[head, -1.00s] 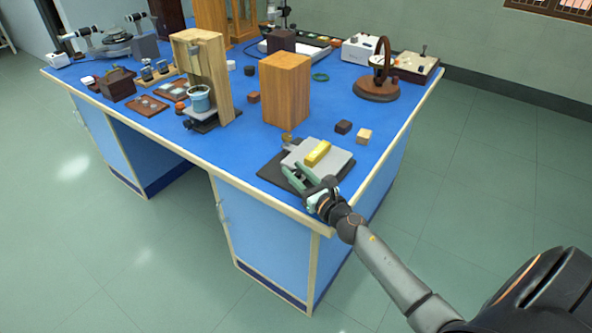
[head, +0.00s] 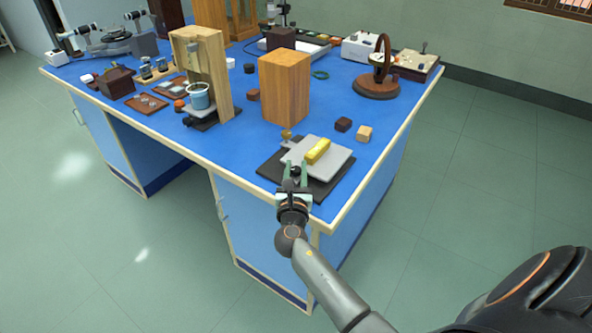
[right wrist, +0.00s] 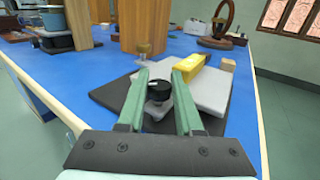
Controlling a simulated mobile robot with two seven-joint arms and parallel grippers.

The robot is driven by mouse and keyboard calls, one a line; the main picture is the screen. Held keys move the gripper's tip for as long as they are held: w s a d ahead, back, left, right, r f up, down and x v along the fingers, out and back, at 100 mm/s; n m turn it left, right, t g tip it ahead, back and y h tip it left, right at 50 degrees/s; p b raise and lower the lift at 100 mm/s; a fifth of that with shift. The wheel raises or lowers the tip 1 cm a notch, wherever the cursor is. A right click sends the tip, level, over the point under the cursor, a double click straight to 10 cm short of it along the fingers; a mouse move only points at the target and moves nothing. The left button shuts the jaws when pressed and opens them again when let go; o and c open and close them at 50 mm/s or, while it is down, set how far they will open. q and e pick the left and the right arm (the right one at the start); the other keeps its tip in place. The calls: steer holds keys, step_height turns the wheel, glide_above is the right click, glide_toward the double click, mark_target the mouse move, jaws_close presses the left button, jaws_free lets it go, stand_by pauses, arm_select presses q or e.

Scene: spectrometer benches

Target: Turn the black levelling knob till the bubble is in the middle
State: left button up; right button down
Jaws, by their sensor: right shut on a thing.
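The black levelling knob (right wrist: 158,92) stands at the near corner of a light grey plate (right wrist: 210,92). My right gripper (head: 295,170) reaches in from the table's front edge, and its green fingers are shut on the knob, one on each side, in the right wrist view (right wrist: 160,80). The yellow bubble level (head: 318,151) lies on the grey plate, also seen in the right wrist view (right wrist: 187,67). The bubble is too small to make out. A brass knob (head: 286,134) stands at the plate's far left corner. My left gripper is not in view.
The plate rests over a dark base (head: 268,170) near the blue table's front corner. A tall wooden block (head: 285,88) stands behind it. A dark cube (head: 343,124) and a light wooden cube (head: 364,134) lie behind right. The table's front edge is clear beside my arm.

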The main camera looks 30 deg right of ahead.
stand_by(0.4)
steer(key=c, duration=0.6)
jaws_free()
